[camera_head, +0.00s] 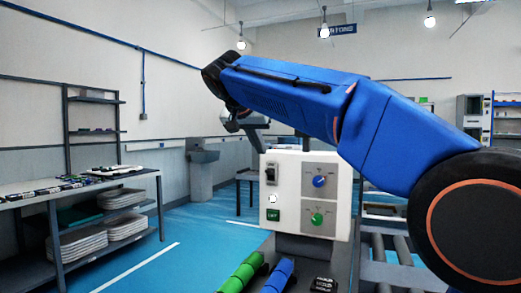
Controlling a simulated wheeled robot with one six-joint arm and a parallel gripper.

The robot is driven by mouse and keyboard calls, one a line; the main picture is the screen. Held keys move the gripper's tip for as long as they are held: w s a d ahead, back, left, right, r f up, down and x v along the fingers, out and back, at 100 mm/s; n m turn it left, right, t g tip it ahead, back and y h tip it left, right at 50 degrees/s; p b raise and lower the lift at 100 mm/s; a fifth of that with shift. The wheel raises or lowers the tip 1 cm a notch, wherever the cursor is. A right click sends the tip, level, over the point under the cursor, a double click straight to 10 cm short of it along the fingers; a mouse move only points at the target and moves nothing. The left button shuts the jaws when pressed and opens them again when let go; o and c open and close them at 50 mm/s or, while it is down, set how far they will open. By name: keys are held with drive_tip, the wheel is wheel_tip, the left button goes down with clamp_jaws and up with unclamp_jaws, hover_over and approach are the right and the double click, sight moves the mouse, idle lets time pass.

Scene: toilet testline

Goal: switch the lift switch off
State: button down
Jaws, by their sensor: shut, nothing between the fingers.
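A white control panel (292,192) stands upright in the middle of the head view. A black switch (271,173) sits at its upper left; I take it for the lift switch, but its label and its on or off position are too small to read. My blue arm (290,95) reaches in from the right and passes above the panel. Its far grey part (240,120) shows above and to the left of the panel.
A blue knob (319,181), a green knob (316,218), a white round button (272,198) and a green label (273,215) share the panel. Green (243,272) and blue (279,276) cylinders lie in front. A workbench (85,189) stands left; the blue floor between is clear.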

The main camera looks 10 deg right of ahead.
sight(268, 172)
drive_tip(key=x, duration=0.8)
drive_tip(key=shift+s+a+f+t+h, duration=0.2)
drive_tip(key=shift+s+f+t+h, duration=0.1)
drive_tip(key=shift+t+h, duration=0.15)
idle(0.5)
drive_tip(key=f+t+h, duration=0.2)
drive_tip(key=t, duration=0.1)
drive_tip(key=s+a+t+h, duration=0.1)
drive_tip(key=shift+s+f+t, duration=0.1)
drive_tip(key=shift+f+t, duration=0.15)
drive_tip(key=shift+f, duration=0.15)
drive_tip(key=shift+r, duration=0.1)
